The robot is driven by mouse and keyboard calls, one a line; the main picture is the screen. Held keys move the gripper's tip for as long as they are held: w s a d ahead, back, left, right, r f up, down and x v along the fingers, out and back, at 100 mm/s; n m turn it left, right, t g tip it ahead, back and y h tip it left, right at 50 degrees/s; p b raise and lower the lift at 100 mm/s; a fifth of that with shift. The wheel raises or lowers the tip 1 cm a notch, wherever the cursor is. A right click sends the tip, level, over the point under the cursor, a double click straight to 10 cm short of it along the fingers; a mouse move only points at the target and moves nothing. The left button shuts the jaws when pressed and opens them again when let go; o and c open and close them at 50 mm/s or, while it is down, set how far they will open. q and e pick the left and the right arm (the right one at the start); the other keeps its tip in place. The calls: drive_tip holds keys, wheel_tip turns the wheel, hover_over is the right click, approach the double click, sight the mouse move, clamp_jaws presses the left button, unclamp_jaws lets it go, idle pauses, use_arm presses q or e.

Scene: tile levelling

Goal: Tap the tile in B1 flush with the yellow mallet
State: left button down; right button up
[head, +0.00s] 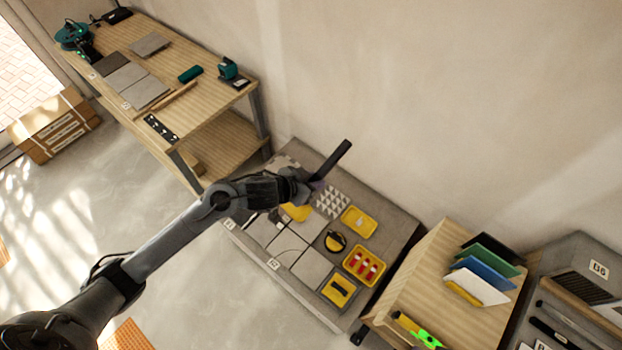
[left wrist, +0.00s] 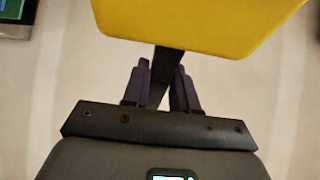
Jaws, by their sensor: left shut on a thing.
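My left gripper (head: 316,186) is shut on the black handle of the yellow mallet. In the left wrist view, the handle runs between the purple fingers (left wrist: 160,88) and the mallet's yellow head (left wrist: 190,18) fills the top. In the head view, the black handle (head: 334,160) sticks out up and right of the gripper, above a grey bench (head: 400,222). Grey tiles (head: 287,247) lie on this bench, in front of the gripper.
The bench also holds white wedges (head: 333,202), a yellow tray (head: 359,221), a yellow tray with red items (head: 364,266) and a round black-and-yellow item (head: 335,241). A wooden table (head: 215,105) stands left; a wooden rack (head: 412,275) with coloured sheets stands right. The wall rises behind.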

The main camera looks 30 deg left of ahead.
use_arm(q)
drive_tip(key=w+a+f+b, duration=0.25)
drive_tip(key=f+b, duration=0.35)
drive_tip(key=f, duration=0.3)
drive_tip(key=w+a+f+b, duration=0.1)
drive_tip(key=a+f+b, duration=0.35)
drive_tip(key=f, duration=0.45)
drive_tip(key=w+a+f+n+y+b, duration=0.1)
drive_tip(key=w+a+f+b, duration=0.1)
drive_tip(key=a+f+b, duration=1.65)
drive_tip(key=w+a+f+n+b, duration=0.1)
drive_tip(key=w+a+f+b, duration=0.1)
drive_tip(key=a+f+b, duration=1.6)
drive_tip(key=d+f+b, duration=0.1)
drive_tip(key=f+b, duration=0.1)
drive_tip(key=b, duration=0.3)
drive_tip(key=d+f+b, duration=0.1)
drive_tip(key=b, duration=0.5)
drive_tip(key=shift+d+f, duration=0.3)
drive_tip(key=shift+f, duration=0.1)
wheel_tip(320, 180, up, 4)
drive_tip(key=p, duration=0.4)
drive_tip(key=shift+r+p, duration=0.2)
drive_tip(key=shift+p, duration=0.15)
drive_tip(key=shift+f, duration=0.1)
